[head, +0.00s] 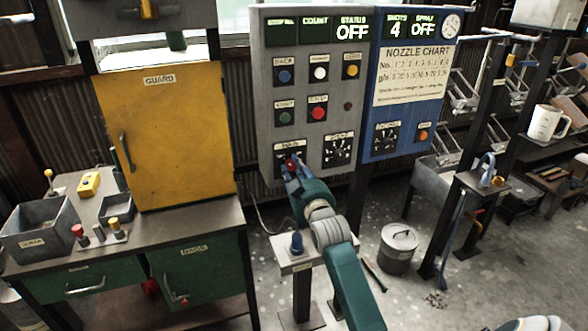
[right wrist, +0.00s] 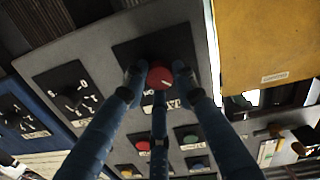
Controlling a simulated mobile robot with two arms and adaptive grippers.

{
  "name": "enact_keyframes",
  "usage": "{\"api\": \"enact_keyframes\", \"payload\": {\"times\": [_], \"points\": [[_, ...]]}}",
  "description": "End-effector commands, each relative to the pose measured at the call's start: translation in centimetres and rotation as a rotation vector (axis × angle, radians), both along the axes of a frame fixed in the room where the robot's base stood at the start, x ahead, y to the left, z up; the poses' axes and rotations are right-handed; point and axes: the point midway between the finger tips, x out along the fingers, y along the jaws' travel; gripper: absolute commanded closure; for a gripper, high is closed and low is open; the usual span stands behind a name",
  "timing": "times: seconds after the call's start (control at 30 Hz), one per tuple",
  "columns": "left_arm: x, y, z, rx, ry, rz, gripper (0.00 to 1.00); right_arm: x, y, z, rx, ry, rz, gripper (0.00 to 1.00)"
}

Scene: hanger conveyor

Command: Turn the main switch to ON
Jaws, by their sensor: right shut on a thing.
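The main switch is a red knob on a black plate on the grey control panel. In the head view the knob (head: 291,165) shows at the panel's lower left, partly hidden by my fingers. In the right wrist view, upside down, the red knob (right wrist: 160,76) has a light pointer line on its face. My right gripper (head: 293,173) reaches up to the panel, its blue fingers shut around the knob. Its fingers also show in the right wrist view (right wrist: 158,84). The switch's markings are mostly hidden. My left gripper is not in view.
The grey panel (head: 343,118) carries several push buttons and another dial (head: 338,150); its status display (head: 353,32) reads OFF. A blue panel (head: 410,143) adjoins it. A yellow guard (head: 170,150) stands left above a workbench. A pedestal with a blue knob (head: 296,243) stands close below my arm.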

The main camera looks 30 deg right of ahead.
Motion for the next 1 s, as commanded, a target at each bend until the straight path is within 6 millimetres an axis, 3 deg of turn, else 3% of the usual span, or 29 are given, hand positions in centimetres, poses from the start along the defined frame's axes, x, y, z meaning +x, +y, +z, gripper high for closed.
{"api": "enact_keyframes", "payload": {"times": [0.37, 1.0], "points": [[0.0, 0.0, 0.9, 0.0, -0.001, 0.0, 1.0, 0.0, 0.0, 0.5, 0.087, -0.027, 0.0, 0.99], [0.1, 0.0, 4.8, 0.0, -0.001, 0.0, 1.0, 0.0, -0.2, 0.9, 0.633, -0.162, -0.001, 0.99]]}}
